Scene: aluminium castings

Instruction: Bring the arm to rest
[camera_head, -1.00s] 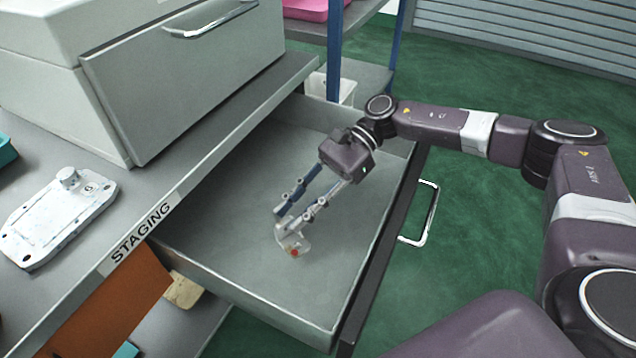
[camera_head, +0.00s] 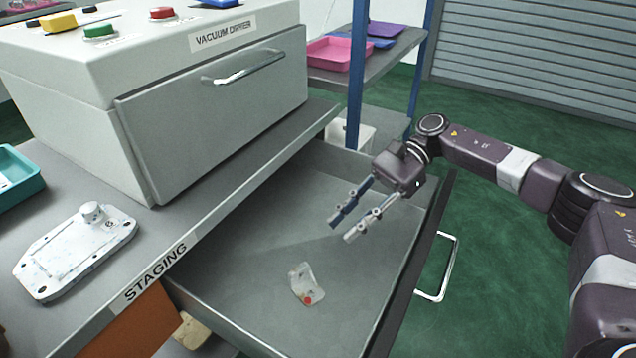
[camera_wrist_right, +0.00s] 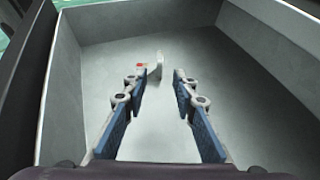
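My right gripper (camera_head: 341,228) is over the open grey drawer (camera_head: 375,300), with its fingers apart and nothing between them. In the right wrist view the fingers (camera_wrist_right: 158,85) are also spread, pointing into the drawer. A small clear bag (camera_head: 305,285) with a red spot lies on the drawer floor, apart from the fingertips. In the right wrist view the bag (camera_wrist_right: 156,66) shows beyond the fingertips. My right arm reaches in from the right. My left gripper is not in any view.
The staging bench (camera_head: 215,215) holds a white casting (camera_head: 75,250), a teal tray (camera_head: 18,178) and the vacuum drier (camera_head: 220,110). A blue-posted shelf (camera_head: 357,75) with a pink tray (camera_head: 340,52) stands behind the drawer. Green floor right of the drawer handle (camera_head: 447,268) is clear.

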